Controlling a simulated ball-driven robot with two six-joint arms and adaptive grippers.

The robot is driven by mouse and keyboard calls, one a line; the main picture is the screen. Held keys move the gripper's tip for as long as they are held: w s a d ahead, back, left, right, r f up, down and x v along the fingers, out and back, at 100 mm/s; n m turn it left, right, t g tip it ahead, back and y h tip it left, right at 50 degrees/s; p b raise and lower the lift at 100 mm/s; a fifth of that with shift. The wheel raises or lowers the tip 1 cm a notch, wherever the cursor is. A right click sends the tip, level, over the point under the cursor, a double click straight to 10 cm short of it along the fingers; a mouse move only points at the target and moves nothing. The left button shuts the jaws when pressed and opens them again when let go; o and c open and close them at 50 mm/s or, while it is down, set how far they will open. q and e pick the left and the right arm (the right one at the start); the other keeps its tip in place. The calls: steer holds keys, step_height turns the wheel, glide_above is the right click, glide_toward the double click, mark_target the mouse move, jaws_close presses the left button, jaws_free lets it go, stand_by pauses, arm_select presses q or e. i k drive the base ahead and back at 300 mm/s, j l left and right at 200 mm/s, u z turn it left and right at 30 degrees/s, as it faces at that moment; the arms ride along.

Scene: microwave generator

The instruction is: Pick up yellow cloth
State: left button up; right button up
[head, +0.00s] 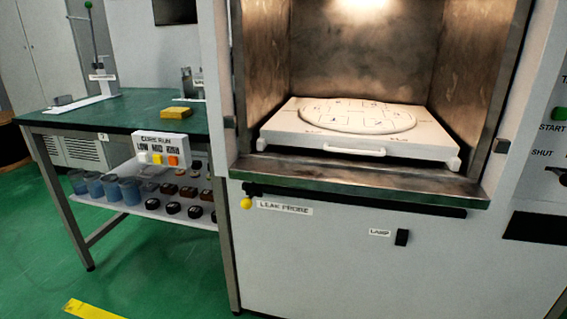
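A small yellow cloth (175,112), folded into a flat block, lies on the green tabletop (135,112) at the left, just behind the white cure-run button box. It is near the table's right end, close to the microwave's left side. Nothing touches it from above. Neither of my grippers shows in the head view.
The open microwave chamber (355,50) fills the right, with a white handled tray (290,135) inside. The cure-run box (160,150) hangs at the table's front edge. A stand (97,75) is at the table's back left. Jars and dark pucks fill the lower shelf (140,205).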

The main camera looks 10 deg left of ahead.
mark_target(175, 112)
steer(key=i+j, duration=0.2)
steer(key=i+j+z, duration=0.15)
steer(key=j, duration=0.25)
steer(key=i+j, duration=0.15)
steer(key=j, duration=0.2)
steer(key=i+j+z, duration=0.1)
steer(key=i+j, duration=0.2)
steer(key=j, duration=0.35)
steer(key=i+z, duration=0.05)
